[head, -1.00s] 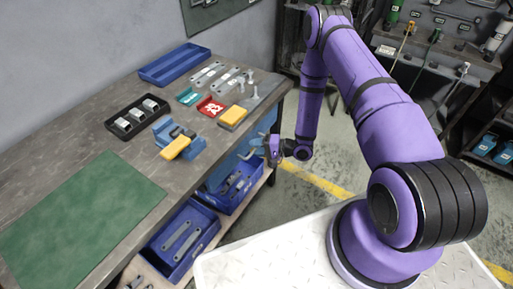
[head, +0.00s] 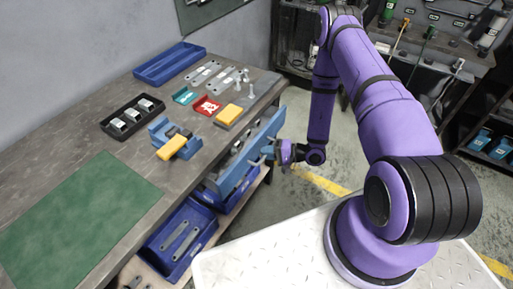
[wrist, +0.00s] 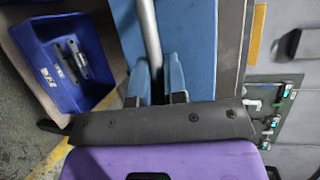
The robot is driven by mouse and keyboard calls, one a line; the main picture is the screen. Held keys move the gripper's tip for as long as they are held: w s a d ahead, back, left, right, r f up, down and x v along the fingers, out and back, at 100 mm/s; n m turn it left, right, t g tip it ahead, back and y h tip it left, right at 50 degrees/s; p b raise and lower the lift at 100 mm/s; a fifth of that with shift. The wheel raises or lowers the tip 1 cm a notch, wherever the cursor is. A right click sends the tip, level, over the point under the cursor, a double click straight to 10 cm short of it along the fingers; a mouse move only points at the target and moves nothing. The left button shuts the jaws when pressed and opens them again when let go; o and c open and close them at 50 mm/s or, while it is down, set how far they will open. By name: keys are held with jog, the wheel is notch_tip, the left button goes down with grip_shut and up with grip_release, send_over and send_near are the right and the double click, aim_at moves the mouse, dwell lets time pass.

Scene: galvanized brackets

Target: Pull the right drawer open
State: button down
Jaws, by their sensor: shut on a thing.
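The right drawer (head: 236,177) has a blue front and stands pulled out from under the workbench top in the head view. A dark gap shows between its front and the bench edge. Its blue front (wrist: 200,45) fills the upper middle of the wrist view, with a grey metal bar handle (wrist: 149,35) running along it. My gripper (head: 270,154) is at the handle on the drawer's outer side. In the wrist view my gripper (wrist: 158,80) is shut on the handle, one finger on each side of the bar.
On the workbench (head: 60,140) lie a green mat (head: 80,215), a black tray (head: 132,118), a blue vise-like fixture (head: 165,130), a yellow block (head: 228,115) and a blue tray (head: 170,64). Blue bins (head: 182,240) with brackets stand on the shelf below. Floor right of the drawer is clear.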

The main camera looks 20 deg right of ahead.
jog(key=s+d, duration=1.3)
jog(key=s, duration=0.5)
jog(key=c, duration=1.2)
grip_release()
